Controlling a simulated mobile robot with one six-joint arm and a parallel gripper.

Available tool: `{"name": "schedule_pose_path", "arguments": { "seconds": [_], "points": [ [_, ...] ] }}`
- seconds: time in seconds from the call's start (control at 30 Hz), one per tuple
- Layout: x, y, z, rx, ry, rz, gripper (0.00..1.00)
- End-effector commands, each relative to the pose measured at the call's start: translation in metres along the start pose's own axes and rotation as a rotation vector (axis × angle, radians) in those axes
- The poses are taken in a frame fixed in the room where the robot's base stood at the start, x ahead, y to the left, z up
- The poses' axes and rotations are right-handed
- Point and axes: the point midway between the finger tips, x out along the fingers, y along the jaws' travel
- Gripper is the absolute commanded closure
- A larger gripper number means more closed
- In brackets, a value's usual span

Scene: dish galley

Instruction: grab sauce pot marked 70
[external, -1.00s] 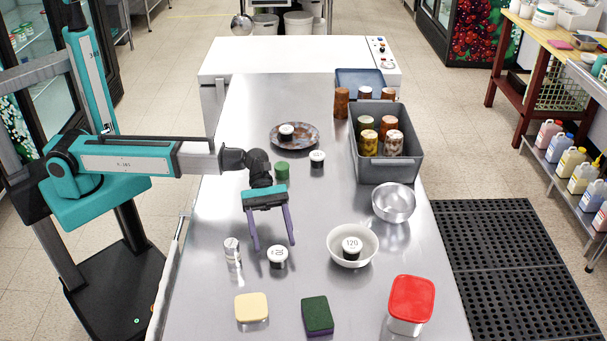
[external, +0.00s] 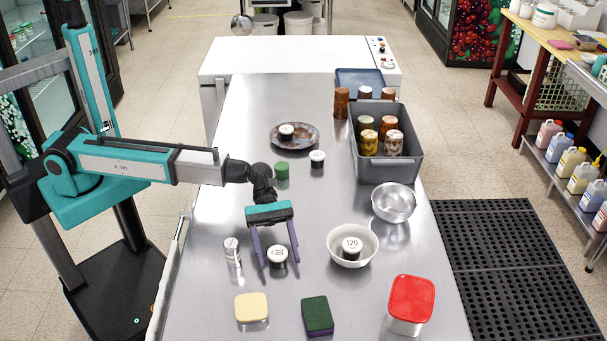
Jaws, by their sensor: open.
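The sauce pot marked 70 (external: 278,258) is a small black pot with a white lid, upright on the steel counter, its number turned sideways. My gripper (external: 280,264) is open and pointing down, with one purple finger to the left of this pot and the other to its right. The fingertips are around the pot at about lid height or lower; I cannot tell whether they touch it. Another pot, marked 120 (external: 351,247), sits in a white bowl (external: 334,259) to the right.
A silver shaker (external: 232,252) stands close left of my gripper. A yellow sponge (external: 251,307), a green sponge (external: 317,314) and a red-lidded tub (external: 410,302) lie in front. A metal bowl (external: 394,204) and a grey crate of jars (external: 388,172) are behind right.

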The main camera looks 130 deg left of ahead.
Motion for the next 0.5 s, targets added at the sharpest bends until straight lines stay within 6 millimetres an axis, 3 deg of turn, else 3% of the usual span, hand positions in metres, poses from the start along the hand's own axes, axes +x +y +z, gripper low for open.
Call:
{"name": "schedule_pose_path", "arguments": {
  "seconds": [0.07,0.33,0.5],
  "points": [
    [-0.0001,0.0,0.0,0.0,0.0,0.0,0.36],
    [-0.0001,0.0,0.0,0.0,0.0,0.0,0.8],
    [-0.0002,0.0,0.0002,0.0,0.0,0.0,0.8]
  ]
}}
